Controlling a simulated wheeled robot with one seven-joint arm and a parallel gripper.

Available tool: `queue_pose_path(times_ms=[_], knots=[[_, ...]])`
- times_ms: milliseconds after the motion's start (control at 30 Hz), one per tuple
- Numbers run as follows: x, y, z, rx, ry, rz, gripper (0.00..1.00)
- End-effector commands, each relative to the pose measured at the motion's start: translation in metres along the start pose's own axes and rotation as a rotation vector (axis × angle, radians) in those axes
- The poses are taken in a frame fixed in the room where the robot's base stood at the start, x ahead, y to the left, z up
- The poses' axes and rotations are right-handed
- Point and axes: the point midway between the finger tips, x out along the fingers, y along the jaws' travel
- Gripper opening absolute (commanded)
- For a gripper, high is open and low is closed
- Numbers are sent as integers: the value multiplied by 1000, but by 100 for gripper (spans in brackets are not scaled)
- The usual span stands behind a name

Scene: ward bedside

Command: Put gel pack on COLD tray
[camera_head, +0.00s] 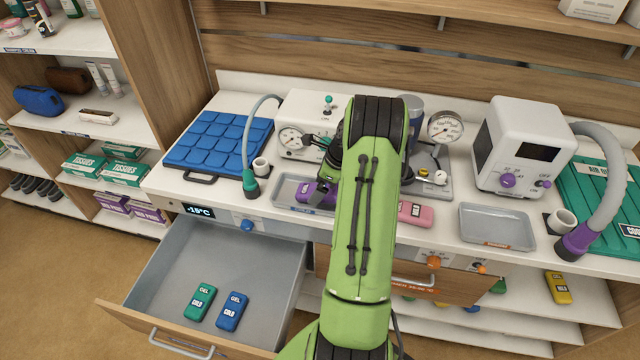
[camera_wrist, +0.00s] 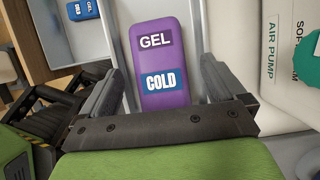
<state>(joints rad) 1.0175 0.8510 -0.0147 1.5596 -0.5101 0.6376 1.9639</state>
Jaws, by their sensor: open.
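The purple gel pack (camera_head: 308,193), marked GEL and COLD, lies in a shallow grey tray (camera_head: 281,196) on the counter. The tray has a blue label on its front edge, too small to read. In the wrist view the purple pack (camera_wrist: 160,50) lies between my open fingers, with a gap visible at each side. My gripper (camera_wrist: 162,85) is open, and it also shows in the head view (camera_head: 322,187), partly hidden by my arm. A green gel pack (camera_head: 200,302) and a blue gel pack (camera_head: 232,311) lie in the open drawer (camera_head: 178,267).
A pink pack (camera_head: 416,213) lies right of my arm. An empty grey tray (camera_head: 497,226) with an orange label stands farther right. A gauge machine (camera_head: 303,118) stands behind the purple pack's tray, and a blue pad (camera_head: 218,142) lies at left. The drawer juts out below.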

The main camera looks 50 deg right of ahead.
Motion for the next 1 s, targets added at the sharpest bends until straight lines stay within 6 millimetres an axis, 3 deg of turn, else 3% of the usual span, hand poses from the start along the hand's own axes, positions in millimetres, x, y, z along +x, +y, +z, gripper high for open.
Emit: queue_pose_path(times_ms=[167,533,667,833,933,1000], knots=[[-12,-1,2,0,-1,-4,97],[-106,-1,2,0,-1,-5,97],[-120,0,2,0,0,-1,97],[-124,0,2,-4,0,-1,97],[-131,11,23,-104,16,-5,97],[-143,34,58,-290,44,-11,97]])
